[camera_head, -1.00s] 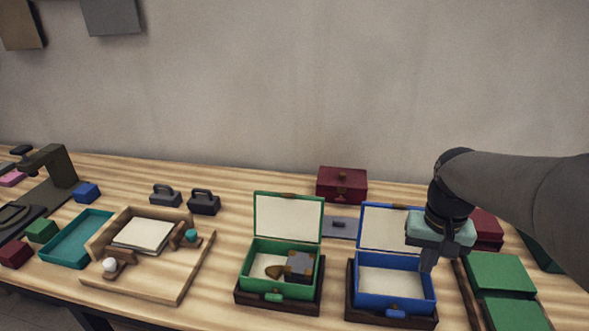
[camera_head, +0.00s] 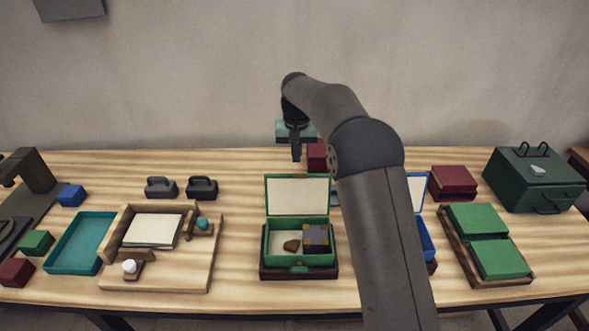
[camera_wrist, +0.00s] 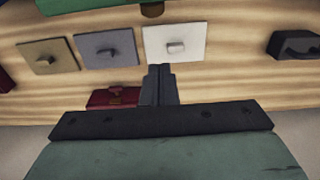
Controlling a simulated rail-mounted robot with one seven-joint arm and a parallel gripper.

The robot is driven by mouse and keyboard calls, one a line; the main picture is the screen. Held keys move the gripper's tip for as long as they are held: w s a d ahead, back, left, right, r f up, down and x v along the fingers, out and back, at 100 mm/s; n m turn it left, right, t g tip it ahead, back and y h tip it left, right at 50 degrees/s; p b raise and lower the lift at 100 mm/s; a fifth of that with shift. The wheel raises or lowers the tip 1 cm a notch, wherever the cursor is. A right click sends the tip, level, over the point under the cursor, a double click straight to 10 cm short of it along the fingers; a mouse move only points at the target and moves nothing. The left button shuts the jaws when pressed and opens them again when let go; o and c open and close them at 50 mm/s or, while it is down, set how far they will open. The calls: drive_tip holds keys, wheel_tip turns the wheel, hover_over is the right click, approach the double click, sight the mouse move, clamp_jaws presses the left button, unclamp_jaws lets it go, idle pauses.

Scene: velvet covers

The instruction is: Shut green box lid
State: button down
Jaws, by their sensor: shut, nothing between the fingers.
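The green box (camera_head: 298,240) stands on a dark base on the table, in the middle of the head view. Its lid (camera_head: 297,195) is raised, standing upright at the back with its pale inner face to the front. A brown item and a grey-and-tan block lie inside the box. My gripper (camera_head: 297,158) is shut and empty, pointing down behind and above the raised lid. It also shows in the wrist view (camera_wrist: 161,72), where a green edge (camera_wrist: 90,5) at the top left is probably part of the box.
The blue box (camera_head: 424,235) to the right is mostly hidden by my arm. In the wrist view, white (camera_wrist: 174,43), grey (camera_wrist: 106,48) and tan (camera_wrist: 48,54) knobbed plates lie near the fingers. A dark red box (camera_head: 317,154) stands behind. A wooden tray (camera_head: 180,275) lies to the left.

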sight(298, 193)
drive_tip(key=s+f+p, duration=0.1)
drive_tip(key=s+f, duration=0.2)
drive_tip(key=shift+s+d+f+p, duration=0.15)
drive_tip(key=shift+s+p, duration=0.1)
drive_tip(key=shift+p, duration=0.15)
drive_tip(key=shift+s+b, duration=0.1)
drive_tip(key=shift+b, duration=0.2)
